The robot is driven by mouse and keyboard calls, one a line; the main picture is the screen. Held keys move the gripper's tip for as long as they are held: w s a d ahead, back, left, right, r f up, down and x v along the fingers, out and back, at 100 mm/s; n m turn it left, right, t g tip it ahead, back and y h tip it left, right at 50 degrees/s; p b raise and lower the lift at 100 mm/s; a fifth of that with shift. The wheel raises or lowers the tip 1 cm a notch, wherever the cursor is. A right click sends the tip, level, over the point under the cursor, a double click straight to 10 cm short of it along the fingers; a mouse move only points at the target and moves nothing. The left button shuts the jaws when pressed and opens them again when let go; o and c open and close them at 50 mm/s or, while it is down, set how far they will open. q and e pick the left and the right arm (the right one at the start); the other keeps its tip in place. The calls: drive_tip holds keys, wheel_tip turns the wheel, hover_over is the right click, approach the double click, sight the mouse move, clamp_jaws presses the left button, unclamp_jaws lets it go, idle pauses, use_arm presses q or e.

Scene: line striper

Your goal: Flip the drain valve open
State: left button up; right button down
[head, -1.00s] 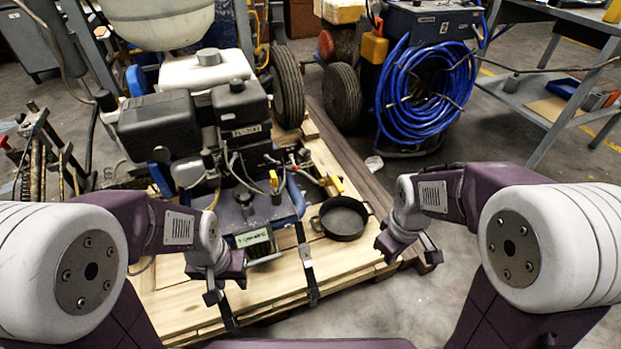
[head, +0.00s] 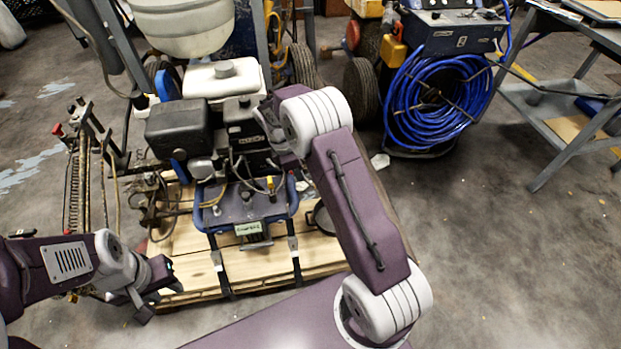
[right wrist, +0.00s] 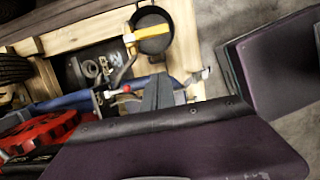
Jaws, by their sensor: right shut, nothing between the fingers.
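In the right wrist view a flat yellow valve handle (right wrist: 144,35) lies across the view over a round black pan (right wrist: 152,18). A pipe runs from near it towards the machine. My right gripper (right wrist: 160,80) is shut and empty, its grey fingers pointing towards the pipe and handle, apparently apart from the handle. In the head view my right arm hides this handle, and the pan (head: 318,217) shows only in part. The line striper (head: 205,120) stands on a wooden pallet. My left gripper (head: 158,292) is open and empty at the pallet's front left corner.
The pallet (head: 190,262) has bare boards at its front. A small red-tipped part (right wrist: 127,88) is close to my right fingers. A red finned part (right wrist: 40,134) is at the lower left there. A blue hose coil (head: 435,95) and a grey workbench (head: 560,110) stand behind right.

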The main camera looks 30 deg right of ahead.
drive_tip(key=shift+r, duration=0.2)
drive_tip(key=s+d+f+b, duration=0.1)
drive_tip(key=d+f+b, duration=0.5)
drive_tip(key=f, duration=0.3)
drive_tip(key=shift+s+d+f+b, duration=0.15)
drive_tip(key=shift+s+f+b, duration=0.2)
drive_tip(key=shift+b, duration=0.25)
